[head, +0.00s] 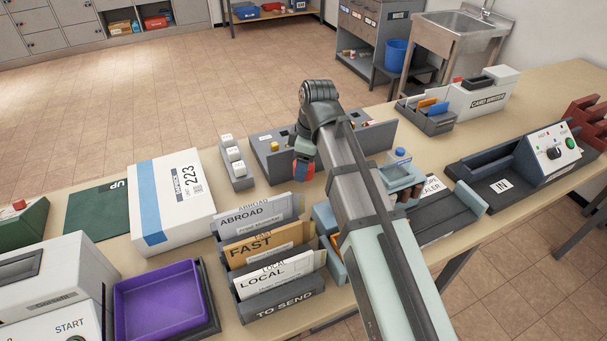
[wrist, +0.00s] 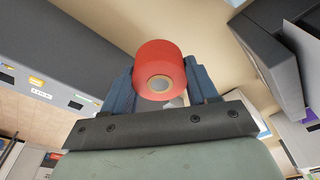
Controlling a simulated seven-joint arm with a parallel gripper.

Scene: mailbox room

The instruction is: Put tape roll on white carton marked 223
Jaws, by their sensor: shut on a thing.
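The red tape roll (wrist: 150,58) is pinched between the blue fingers of my gripper (wrist: 160,82) in the wrist view, its round end with the core hole facing the camera. In the head view my gripper (head: 303,168) hangs over the bench near the grey slotted box, with a bit of the red roll showing beside a finger. The white carton marked 223 (head: 176,212) lies flat on the bench to the left of my gripper, with a blue stripe along its top. Its top is clear, and the gripper is apart from it.
A grey holder with white blocks (head: 236,168) stands between carton and gripper. The TO SEND sorter (head: 275,306) with upright cards stands in front. A grey slotted box (head: 270,150) is close by the gripper. A purple tray (head: 160,300) and green folder (head: 96,210) flank the carton.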

